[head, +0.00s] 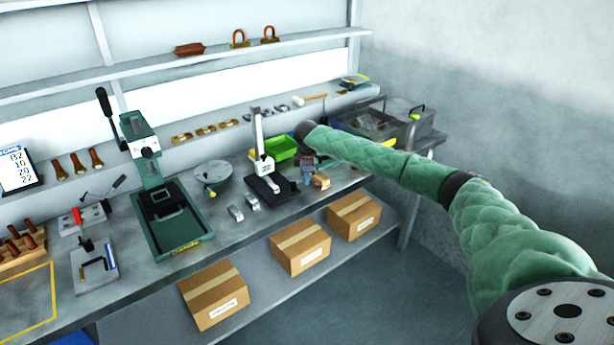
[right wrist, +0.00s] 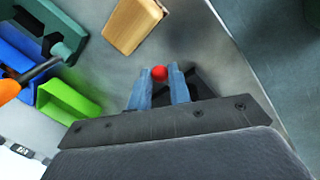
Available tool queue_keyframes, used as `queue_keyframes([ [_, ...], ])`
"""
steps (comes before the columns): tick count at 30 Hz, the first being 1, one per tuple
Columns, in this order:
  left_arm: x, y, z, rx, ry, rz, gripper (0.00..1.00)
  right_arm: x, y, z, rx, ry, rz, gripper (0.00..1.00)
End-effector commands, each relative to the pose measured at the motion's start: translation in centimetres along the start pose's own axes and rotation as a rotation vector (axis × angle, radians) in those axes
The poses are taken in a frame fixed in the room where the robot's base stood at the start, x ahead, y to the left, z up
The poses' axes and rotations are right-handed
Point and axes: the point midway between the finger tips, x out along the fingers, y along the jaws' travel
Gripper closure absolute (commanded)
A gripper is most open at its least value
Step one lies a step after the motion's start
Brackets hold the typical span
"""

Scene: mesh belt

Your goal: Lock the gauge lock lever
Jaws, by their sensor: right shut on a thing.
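A gauge with a pale upright column (head: 258,135) and a dark base (head: 272,190) stands on the bench in the head view. My right gripper (head: 308,178) is just right of it, low over the bench. In the right wrist view its two blue-grey fingers (right wrist: 159,88) are shut on a small red knob (right wrist: 159,73) at their tips. A dark shape shows behind the fingers. Whether the knob belongs to the gauge lock lever, and how that lever is set, I cannot tell. My left gripper is out of view.
A wooden block (head: 321,181) lies close to my right gripper, near the bench's front edge. A green bin (head: 283,148) stands behind. A green press (head: 165,205) stands left. Cardboard boxes (head: 300,248) sit on the lower shelf.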

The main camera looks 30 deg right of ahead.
Motion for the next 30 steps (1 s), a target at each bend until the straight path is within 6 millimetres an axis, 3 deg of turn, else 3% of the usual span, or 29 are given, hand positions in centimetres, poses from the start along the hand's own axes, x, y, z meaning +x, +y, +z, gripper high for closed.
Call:
queue_keyframes([
  [7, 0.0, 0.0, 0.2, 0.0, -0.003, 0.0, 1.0, -0.1, 0.1, -0.2, 0.001, 0.004, 0.003, 1.0],
  [8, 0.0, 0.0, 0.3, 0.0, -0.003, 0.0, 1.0, -0.1, 0.1, -0.2, 0.001, 0.004, 0.003, 0.75],
  [10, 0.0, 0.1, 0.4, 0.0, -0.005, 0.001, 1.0, -0.1, 0.1, -0.1, 0.001, 0.003, 0.002, 0.61],
  [11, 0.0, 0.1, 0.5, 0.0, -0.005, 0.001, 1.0, -0.1, 0.1, -0.1, 0.001, 0.003, 0.002, 0.59],
  [23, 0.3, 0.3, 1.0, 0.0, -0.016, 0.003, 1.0, -0.6, 0.1, -0.1, 0.001, 0.002, 0.002, 0.59],
  [30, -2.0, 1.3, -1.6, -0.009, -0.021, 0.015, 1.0, -3.6, 0.1, -0.1, 0.001, 0.002, 0.003, 0.59],
])
